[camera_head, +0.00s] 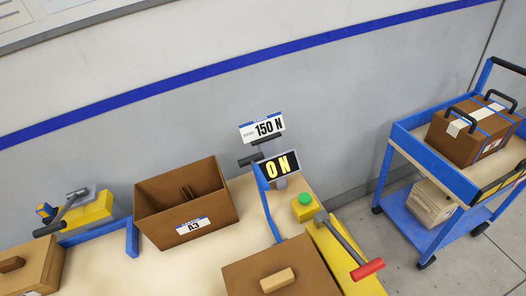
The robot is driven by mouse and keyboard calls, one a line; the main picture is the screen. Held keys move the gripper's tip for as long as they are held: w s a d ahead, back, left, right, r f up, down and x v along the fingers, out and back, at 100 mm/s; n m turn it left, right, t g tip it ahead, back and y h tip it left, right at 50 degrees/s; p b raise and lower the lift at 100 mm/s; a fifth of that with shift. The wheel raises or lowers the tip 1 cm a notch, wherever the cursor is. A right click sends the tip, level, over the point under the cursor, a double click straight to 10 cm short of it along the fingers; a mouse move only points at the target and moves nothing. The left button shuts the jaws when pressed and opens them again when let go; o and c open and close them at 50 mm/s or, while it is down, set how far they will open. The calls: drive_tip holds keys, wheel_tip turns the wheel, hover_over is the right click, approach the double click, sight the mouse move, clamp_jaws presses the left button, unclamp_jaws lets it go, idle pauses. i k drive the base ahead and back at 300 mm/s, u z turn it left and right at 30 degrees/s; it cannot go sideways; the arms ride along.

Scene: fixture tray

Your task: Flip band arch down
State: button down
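A thin blue band (265,205) stands up tilted at the right part of the table, in front of a dark display and behind a closed brown box (283,268) with a tan handle on its lid. I cannot tell for certain that this band is the band arch. Another blue piece (132,237) forms a low bar and upright at the left, beside an open brown box (187,202) labelled A3. The display (279,166) reads 0 N, and a sign (262,128) above it reads 150 N. My gripper does not show in this view.
A yellow fixture (340,262) with a red-handled lever (367,269) and a green button (305,199) stands at the right. A yellow clamp (82,211) and a brown box (28,268) are at the left. A blue cart (421,148) holding boxes stands at far right.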

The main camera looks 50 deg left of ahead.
sight(262, 184)
drive_tip(key=u, duration=0.05)
drive_tip(key=k, duration=1.1)
drive_tip(key=u, duration=0.4)
drive_tip(key=i, duration=1)
drive_tip(key=z, duration=0.1)
